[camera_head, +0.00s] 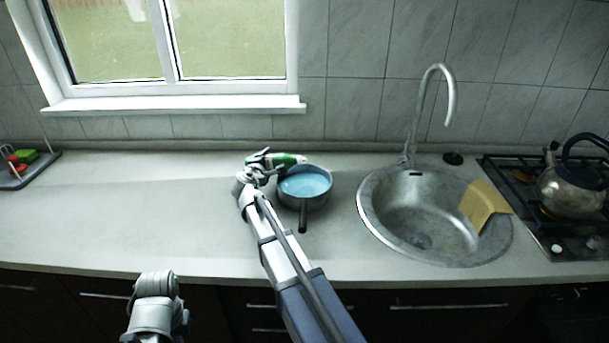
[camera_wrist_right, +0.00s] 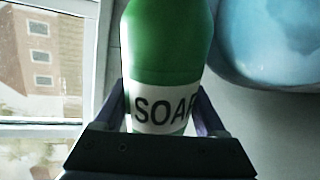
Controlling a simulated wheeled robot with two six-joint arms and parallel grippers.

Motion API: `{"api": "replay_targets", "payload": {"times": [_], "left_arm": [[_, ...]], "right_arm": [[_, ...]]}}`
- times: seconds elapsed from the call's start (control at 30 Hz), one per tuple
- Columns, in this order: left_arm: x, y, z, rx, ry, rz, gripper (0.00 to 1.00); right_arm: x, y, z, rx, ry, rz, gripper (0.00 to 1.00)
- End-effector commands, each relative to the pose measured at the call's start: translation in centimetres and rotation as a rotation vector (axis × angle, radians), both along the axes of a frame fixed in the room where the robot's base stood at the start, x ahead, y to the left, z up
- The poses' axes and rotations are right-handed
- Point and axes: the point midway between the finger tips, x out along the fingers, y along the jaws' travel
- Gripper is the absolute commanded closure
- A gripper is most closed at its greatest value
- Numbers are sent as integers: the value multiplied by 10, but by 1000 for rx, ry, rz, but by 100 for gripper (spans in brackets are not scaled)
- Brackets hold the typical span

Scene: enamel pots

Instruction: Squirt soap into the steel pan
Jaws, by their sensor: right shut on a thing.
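The steel pan (camera_head: 303,203) stands on the counter left of the sink, with a dark handle pointing to the front and pale blue inside. The green soap bottle (camera_head: 287,159) is held tipped on its side, its far end over the pan's back rim. My right gripper (camera_head: 268,162) is shut on it at the pan's left back. In the right wrist view the bottle (camera_wrist_right: 165,45) with its white "SOAP" label is between the fingers, and the pan's blue inside (camera_wrist_right: 270,40) shows beside it. The bottle's tip is out of that view. Only part of my left arm shows; its gripper does not.
A round steel sink (camera_head: 375,225) with a tall tap (camera_head: 413,115) is right of the pan. A yellow cloth (camera_head: 484,204) hangs over its right edge. A kettle (camera_head: 572,190) stands on the hob. A rack (camera_head: 40,170) is far left.

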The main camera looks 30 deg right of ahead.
Motion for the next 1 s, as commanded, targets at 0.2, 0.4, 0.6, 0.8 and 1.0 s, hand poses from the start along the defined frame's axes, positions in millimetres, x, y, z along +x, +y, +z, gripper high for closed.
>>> {"api": "replay_targets", "payload": {"times": [0.2, 0.4, 0.6, 0.8, 1.0], "left_arm": [[0, 0, -2, 0, 0, 0, 100], [0, 0, -4, 0, 0, 0, 100], [0, 0, -4, 0, 0, 0, 100], [0, 0, -4, 0, 0, 0, 100], [0, 0, -3, 0, 0, 0, 100]], "right_arm": [[1, 1, -2, 9, -6, 1, 100], [1, 1, -4, 18, -13, 0, 100], [1, 2, -4, 25, -18, 0, 100], [2, 2, -4, 33, -24, 1, 100], [2, 2, -4, 41, -30, 0, 100]]}}
